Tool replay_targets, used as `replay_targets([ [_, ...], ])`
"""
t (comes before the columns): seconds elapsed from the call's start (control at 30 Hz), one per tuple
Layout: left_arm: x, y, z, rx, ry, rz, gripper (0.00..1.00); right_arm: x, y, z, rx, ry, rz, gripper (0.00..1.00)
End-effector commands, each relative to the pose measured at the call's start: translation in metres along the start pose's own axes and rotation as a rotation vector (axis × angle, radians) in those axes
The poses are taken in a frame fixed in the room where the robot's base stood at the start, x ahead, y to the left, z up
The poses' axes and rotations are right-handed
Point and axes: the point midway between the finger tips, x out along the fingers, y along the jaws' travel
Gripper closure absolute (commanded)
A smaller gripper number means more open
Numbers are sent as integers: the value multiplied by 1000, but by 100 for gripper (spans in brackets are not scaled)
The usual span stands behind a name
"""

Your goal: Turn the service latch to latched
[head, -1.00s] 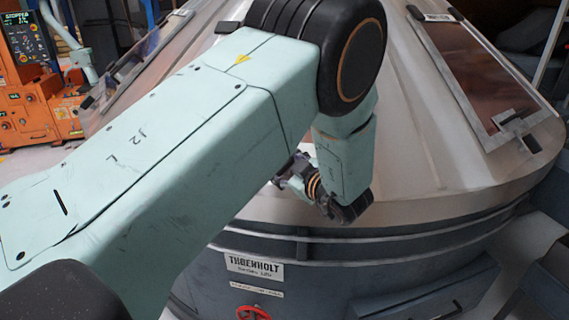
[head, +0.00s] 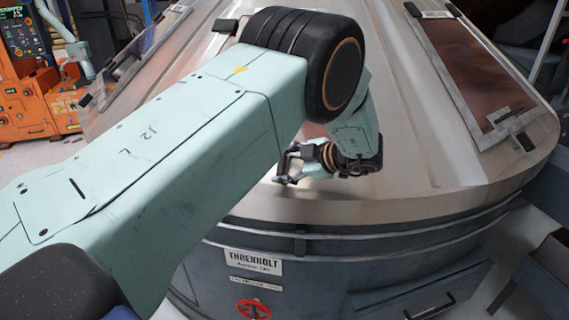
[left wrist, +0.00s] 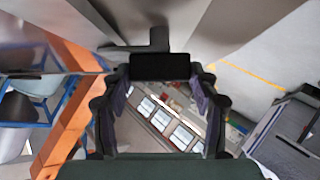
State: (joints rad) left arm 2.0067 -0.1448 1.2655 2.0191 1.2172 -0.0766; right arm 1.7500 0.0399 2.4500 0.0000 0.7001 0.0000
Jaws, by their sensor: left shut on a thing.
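My left gripper (head: 282,168) is at the lower slope of the large grey conical housing (head: 420,165), pointing left in the head view. In the left wrist view, its two fingers (left wrist: 160,75) close on the ends of a black block (left wrist: 160,66), which has a short dark stem rising to a grey surface. This block looks like the service latch's handle. In the head view my arm and fingers hide most of it, and I cannot tell the latch's angle. My right gripper is not in view.
A hatch with a brown window (head: 455,70) and a black latch lies at the right of the housing. Below are the THRENHOLT plate (head: 254,263) and a red round sign (head: 253,309). An orange machine (head: 30,80) stands at the far left.

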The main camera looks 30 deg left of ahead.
Motion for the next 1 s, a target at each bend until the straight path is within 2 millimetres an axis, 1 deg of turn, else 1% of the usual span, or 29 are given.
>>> replay_targets([
  [0.43,0,0,0,-11,1,-9,71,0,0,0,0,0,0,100],
  [0.47,0,0,0,-11,1,-9,38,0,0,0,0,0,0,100],
  [0.5,0,0,0,-11,1,-9,35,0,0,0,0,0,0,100],
  [0.7,0,0,0,-9,0,-8,18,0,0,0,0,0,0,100],
  [1.0,0,0,0,-8,0,-7,17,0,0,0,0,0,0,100],
])
